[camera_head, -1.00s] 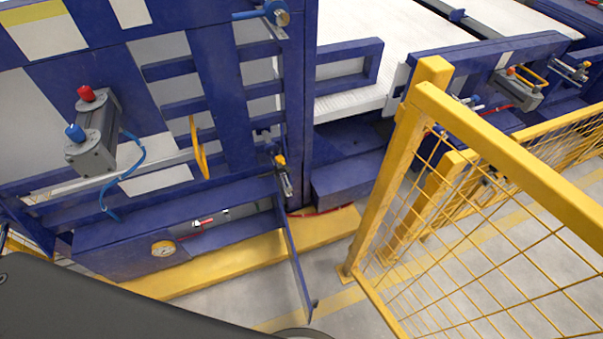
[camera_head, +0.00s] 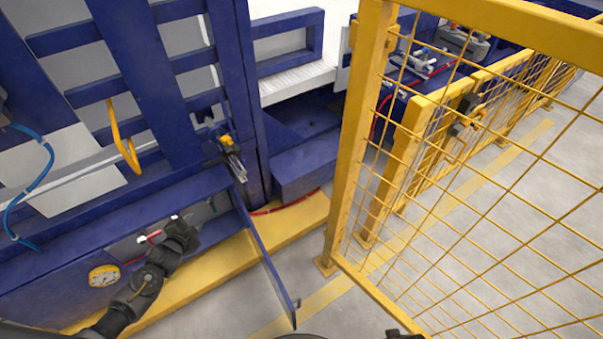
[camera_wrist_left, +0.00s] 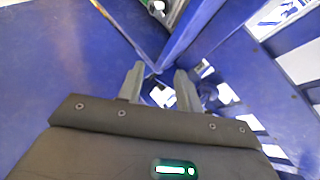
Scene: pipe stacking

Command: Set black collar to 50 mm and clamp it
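I cannot pick out the black collar with certainty, and no scale reading is legible. A small black, yellow and metal fitting (camera_head: 230,155) sits at the foot of the blue upright in the head view. My left gripper (camera_head: 188,236) reaches in from the lower left, in front of the recess in the low blue cabinet, below and left of that fitting. In the left wrist view its two grey fingers (camera_wrist_left: 159,84) are apart with nothing seen held between them, facing blue panels. A silver part (camera_wrist_left: 156,8) shows at that view's top edge. My right gripper is not seen.
A red-handled part (camera_head: 150,237) lies in the recess by my left gripper. A round gauge (camera_head: 103,276) is on the cabinet front. A thin blue panel (camera_head: 265,262) juts out toward me. Yellow mesh fencing (camera_head: 470,190) fills the right. Grey floor lies between.

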